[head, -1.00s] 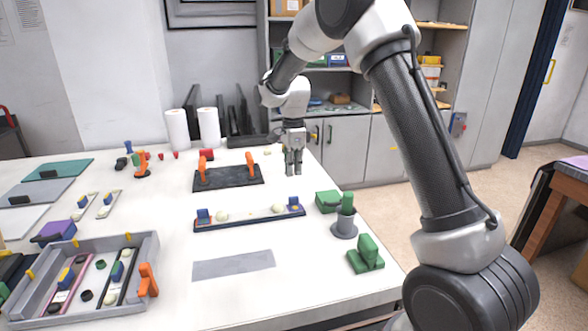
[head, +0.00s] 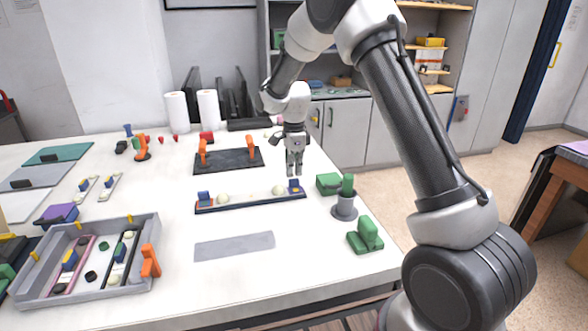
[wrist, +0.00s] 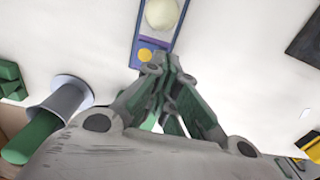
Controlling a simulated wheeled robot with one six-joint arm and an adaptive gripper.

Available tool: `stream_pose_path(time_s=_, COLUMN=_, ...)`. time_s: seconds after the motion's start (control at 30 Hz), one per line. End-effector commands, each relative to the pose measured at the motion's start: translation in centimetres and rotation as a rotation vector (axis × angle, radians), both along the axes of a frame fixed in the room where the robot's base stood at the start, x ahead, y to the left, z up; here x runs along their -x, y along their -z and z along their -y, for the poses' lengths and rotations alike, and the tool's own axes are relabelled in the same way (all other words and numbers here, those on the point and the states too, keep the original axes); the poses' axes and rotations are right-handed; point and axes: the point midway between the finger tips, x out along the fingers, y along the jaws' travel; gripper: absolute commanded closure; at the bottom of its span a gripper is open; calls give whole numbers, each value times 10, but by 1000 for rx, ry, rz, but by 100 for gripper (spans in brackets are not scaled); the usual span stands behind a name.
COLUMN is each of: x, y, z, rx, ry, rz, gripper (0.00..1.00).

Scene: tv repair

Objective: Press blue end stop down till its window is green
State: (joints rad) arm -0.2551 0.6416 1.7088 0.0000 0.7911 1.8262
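A dark blue strip (head: 250,199) lies on the white bench, with a blue end stop (head: 203,197) at its left end and another blue end stop (head: 294,186) at its right end. My gripper (head: 294,174) points down just above the right end stop, its fingertips close together and empty. In the wrist view, the fingertips (wrist: 165,62) reach the near end of the strip and partly cover the end stop. A yellow-orange round window (wrist: 146,55) shows beside them. Whether the fingertips touch the end stop cannot be told.
A green block (head: 328,184), a grey cup with a green handle (head: 345,207) and a green part (head: 366,236) stand to the right. A black board with orange clamps (head: 228,160) lies behind; a grey tray (head: 150,220) is front left.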

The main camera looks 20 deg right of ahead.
Motion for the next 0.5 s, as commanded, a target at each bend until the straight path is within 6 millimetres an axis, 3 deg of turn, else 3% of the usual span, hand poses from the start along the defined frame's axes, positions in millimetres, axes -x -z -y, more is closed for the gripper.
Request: stream_pose_path(time_s=0.5, x=0, y=5, z=0, rx=0, ry=0, rz=0, gripper=100)
